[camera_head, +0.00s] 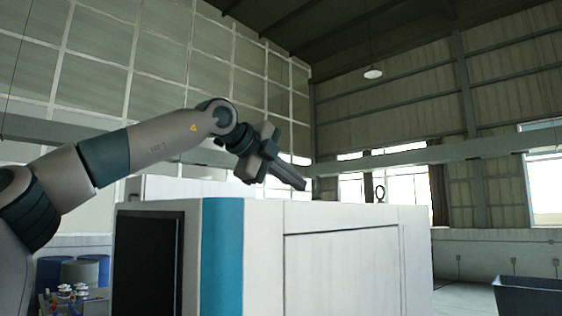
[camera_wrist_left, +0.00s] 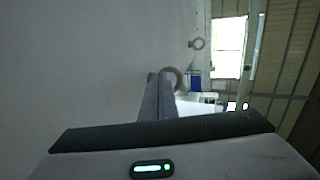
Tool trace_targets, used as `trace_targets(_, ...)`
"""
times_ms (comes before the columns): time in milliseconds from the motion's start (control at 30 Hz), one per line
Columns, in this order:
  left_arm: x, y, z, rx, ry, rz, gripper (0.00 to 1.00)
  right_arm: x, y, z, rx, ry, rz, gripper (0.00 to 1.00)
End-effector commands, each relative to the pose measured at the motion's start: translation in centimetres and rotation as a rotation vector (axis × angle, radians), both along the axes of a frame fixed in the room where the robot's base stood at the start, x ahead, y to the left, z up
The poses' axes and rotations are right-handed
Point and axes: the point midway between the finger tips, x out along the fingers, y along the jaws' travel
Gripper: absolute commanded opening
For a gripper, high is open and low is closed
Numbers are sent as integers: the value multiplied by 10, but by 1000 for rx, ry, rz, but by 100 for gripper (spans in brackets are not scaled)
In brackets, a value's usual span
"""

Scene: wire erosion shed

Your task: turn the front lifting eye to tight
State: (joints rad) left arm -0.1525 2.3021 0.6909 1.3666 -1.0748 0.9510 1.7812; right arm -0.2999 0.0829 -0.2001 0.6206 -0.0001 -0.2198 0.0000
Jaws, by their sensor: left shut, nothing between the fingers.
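My left gripper (camera_head: 303,186) is shut and empty, just above the top of the white machine (camera_head: 345,215). A dark ring-shaped lifting eye (camera_head: 380,193) stands upright on the machine top, right of the gripper and apart from it. In the left wrist view the closed fingers (camera_wrist_left: 158,76) point towards a grey lifting eye (camera_wrist_left: 177,77), which they partly cover. A second lifting eye (camera_wrist_left: 196,44) shows smaller and farther off. I cannot tell which of the two is the ring in the head view, or whether fingers and near eye touch. My right gripper is out of view.
The machine has a teal stripe (camera_head: 222,258) and a dark panel (camera_head: 147,262) on its side. Blue drums (camera_head: 88,271) stand at the lower left. A dark bin (camera_head: 530,292) stands at the lower right.

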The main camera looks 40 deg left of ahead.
Motion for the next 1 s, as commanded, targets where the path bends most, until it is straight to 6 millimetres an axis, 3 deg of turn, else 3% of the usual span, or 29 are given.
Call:
trace_targets(100,13,-2,1,0,2,-1,0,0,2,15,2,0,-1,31)
trace_targets(400,27,-3,-3,-1,0,0,0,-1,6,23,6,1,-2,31)
trace_targets(1000,20,1,-4,1,-2,7,0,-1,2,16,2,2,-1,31)
